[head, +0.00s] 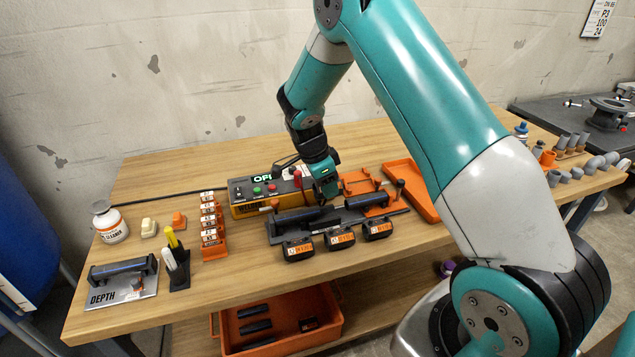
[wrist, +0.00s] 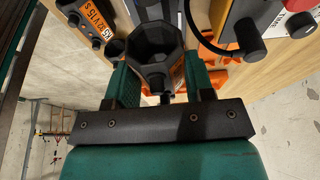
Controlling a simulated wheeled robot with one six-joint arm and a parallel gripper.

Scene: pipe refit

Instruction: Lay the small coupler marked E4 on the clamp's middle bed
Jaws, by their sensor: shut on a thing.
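My gripper (head: 326,192) is above the clamp (head: 320,222), near the gap between its two dark pipe pieces. In the wrist view its green fingers (wrist: 160,88) are shut on a black, faceted coupler (wrist: 153,45) with a hollow open end. An orange label shows on the coupler's right side, but I cannot read its mark. In the head view the gripper mostly hides the coupler and the clamp's middle bed. I cannot tell whether the coupler touches the bed. One dark pipe (head: 296,215) lies left of the gripper, another (head: 366,200) right of it.
Three black fittings with orange labels (head: 340,238) stand along the clamp's front. A yellow-and-black control box (head: 250,207) with a lit display stands behind left. An orange tray (head: 412,185) lies to the right. An orange rack (head: 212,240) stands left.

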